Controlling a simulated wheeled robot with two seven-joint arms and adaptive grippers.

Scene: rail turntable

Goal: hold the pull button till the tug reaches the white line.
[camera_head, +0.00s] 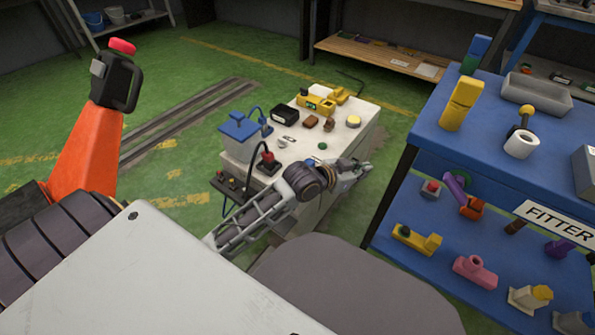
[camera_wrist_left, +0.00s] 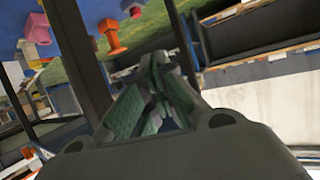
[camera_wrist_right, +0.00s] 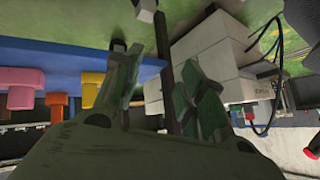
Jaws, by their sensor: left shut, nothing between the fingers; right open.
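My left gripper (camera_head: 352,174) is shut and empty beside the near right side of the white cabinet; in the left wrist view its fingers (camera_wrist_left: 152,75) meet with nothing between them. My right gripper (camera_wrist_right: 162,68) is open and empty in the right wrist view, and I do not make it out in the head view. A small dark control box (camera_head: 232,187) with several buttons is at the cabinet's near left side, apart from my left gripper. I cannot tell which button is the pull button. I cannot make out the tug or a white line. Rail tracks (camera_head: 185,118) run across the green floor.
The white cabinet (camera_head: 345,150) carries a blue box (camera_head: 240,126), a black box with a red button (camera_head: 267,161) and yellow parts (camera_head: 315,104). A blue two-level bench (camera_head: 420,130) with parts stands right.

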